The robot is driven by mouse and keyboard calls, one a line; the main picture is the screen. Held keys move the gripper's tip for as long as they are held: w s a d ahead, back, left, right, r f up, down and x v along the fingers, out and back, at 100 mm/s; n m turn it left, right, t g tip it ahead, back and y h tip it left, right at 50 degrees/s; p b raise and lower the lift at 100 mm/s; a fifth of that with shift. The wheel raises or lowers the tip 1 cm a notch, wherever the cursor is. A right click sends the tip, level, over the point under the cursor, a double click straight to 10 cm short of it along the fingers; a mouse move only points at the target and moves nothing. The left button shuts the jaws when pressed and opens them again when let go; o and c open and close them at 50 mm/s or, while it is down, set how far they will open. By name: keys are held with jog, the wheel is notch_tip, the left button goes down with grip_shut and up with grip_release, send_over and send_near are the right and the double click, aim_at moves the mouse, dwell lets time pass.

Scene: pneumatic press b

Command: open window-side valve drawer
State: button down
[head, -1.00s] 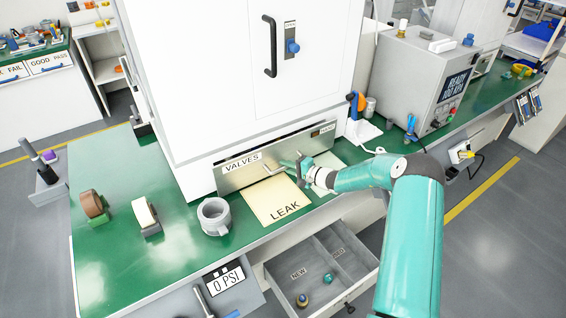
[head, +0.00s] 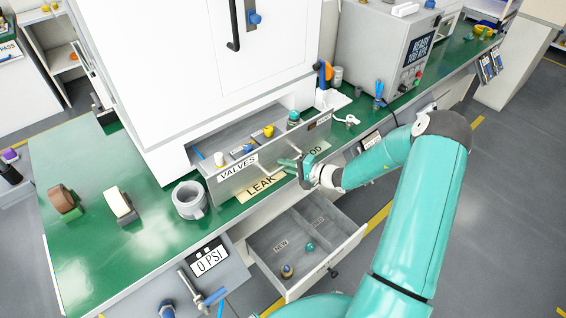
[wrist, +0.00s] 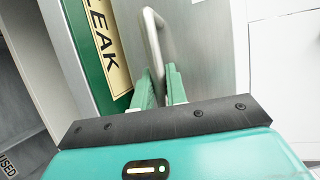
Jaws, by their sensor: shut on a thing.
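The grey VALVES drawer (head: 228,188) sits at the bottom of the white cabinet and is pulled out toward me. A bar handle (wrist: 151,30) stands out from the drawer front. My gripper (head: 294,167) is at this handle. In the wrist view its green fingers (wrist: 158,80) are closed around the bar. The fingers partly hide the near end of the handle.
The drawer overhangs the LEAK sheet (head: 258,189). Below the bench, another open drawer (head: 292,288) holds two small valves. A grey ring (head: 189,200) and tape rolls (head: 121,204) stand on the green bench top at left. A grey READY machine (head: 376,62) stands at right.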

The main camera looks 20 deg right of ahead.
jog(key=shift+d, duration=0.1)
jog(key=c, duration=1.4)
grip_release()
jog(key=v, duration=1.3)
jog(key=shift+s+d+r, duration=0.2)
jog(key=shift+s+d, duration=0.05)
